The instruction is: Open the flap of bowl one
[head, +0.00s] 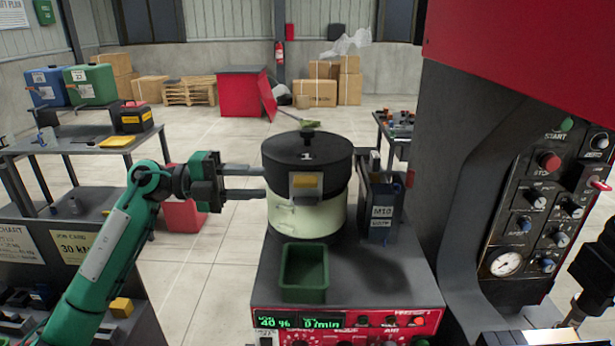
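Bowl one (306,212) is a round cream drum on top of the feeder unit. Its black lid (290,155) carries a white "1" and a dark knob, and lies level on the drum. A small grey plate with a yellow piece, perhaps the flap's catch (306,184), sits on the front at the lid's lower edge. My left gripper (262,181) reaches in from the left. Its two fingers are apart, one above the other, with tips close to the bowl's left side. Whether the tips touch the bowl is unclear.
A green open bin (304,272) stands in front of the bowl. A dark box marked M10 (381,212) stands close on its right. The red control panel (350,320) is below. A tall machine with knobs (545,200) fills the right side.

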